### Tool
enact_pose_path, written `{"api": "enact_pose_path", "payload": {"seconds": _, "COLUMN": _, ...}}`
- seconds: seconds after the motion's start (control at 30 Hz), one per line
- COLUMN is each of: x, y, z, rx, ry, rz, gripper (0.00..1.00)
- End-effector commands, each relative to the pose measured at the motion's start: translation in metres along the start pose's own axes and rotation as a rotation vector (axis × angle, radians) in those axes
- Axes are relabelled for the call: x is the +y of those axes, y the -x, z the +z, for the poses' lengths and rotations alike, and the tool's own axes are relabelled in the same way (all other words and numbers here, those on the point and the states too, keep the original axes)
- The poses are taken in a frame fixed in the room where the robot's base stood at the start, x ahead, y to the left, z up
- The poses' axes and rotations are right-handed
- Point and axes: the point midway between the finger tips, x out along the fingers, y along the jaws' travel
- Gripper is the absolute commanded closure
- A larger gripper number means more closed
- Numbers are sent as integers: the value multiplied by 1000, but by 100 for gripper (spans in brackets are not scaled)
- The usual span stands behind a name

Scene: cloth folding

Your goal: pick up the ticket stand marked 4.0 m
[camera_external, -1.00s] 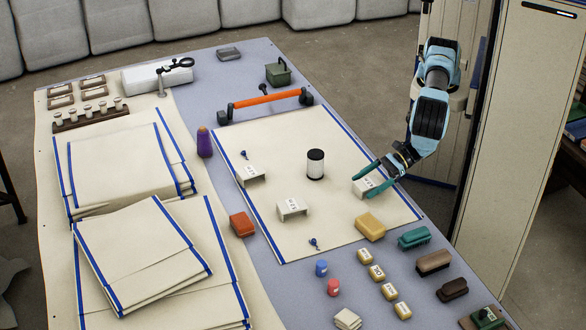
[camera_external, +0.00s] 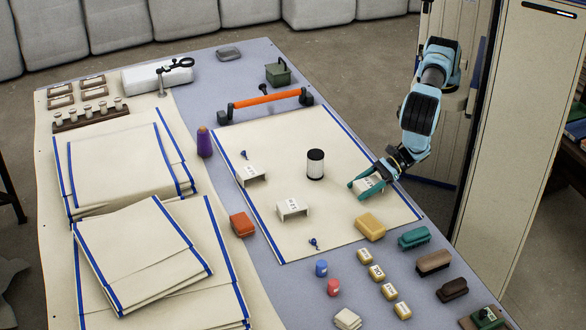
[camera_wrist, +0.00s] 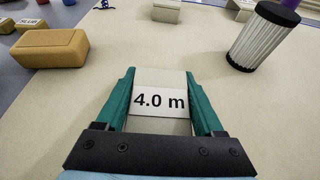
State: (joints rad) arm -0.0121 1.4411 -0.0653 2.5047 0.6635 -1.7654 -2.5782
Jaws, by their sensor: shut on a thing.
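The ticket stand marked 4.0 m (camera_wrist: 160,101) is a small cream stand. It sits between the two green fingers of my gripper (camera_wrist: 163,90) in the wrist view, with its label readable. In the external view the same stand (camera_external: 370,185) is at the right part of the cream cloth, and my gripper (camera_external: 366,180) reaches it from the upper right, shut on its sides. The stand appears at or close to the cloth; I cannot tell whether it touches. Two other stands, one at the left (camera_external: 250,174) and one lower middle (camera_external: 292,208), stand on the cloth.
A black-capped white cylinder (camera_external: 315,164) stands left of my gripper. A yellow block (camera_external: 370,227) lies close in front, with a teal brush (camera_external: 414,238) beside it. An orange-handled bar (camera_external: 265,100) lies at the cloth's far edge. Open cloth lies between the stands.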

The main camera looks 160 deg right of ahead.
Motion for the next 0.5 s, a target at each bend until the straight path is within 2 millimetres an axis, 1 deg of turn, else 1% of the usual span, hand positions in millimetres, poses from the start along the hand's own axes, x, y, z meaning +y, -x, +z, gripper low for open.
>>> {"api": "enact_pose_path", "payload": {"seconds": 0.03, "x": 0, "y": 0, "z": 0, "rx": 0, "ry": 0, "rz": 0, "gripper": 64}}
{"api": "enact_pose_path", "payload": {"seconds": 0.07, "x": 0, "y": 0, "z": 0, "rx": 0, "ry": 0, "rz": 0, "gripper": 68}}
{"api": "enact_pose_path", "payload": {"seconds": 0.33, "x": 0, "y": 0, "z": 0, "rx": 0, "ry": 0, "rz": 0, "gripper": 98}}
{"api": "enact_pose_path", "payload": {"seconds": 0.37, "x": 0, "y": 0, "z": 0, "rx": 0, "ry": 0, "rz": 0, "gripper": 100}}
{"api": "enact_pose_path", "payload": {"seconds": 0.5, "x": 0, "y": 0, "z": 0, "rx": 0, "ry": 0, "rz": 0, "gripper": 100}}
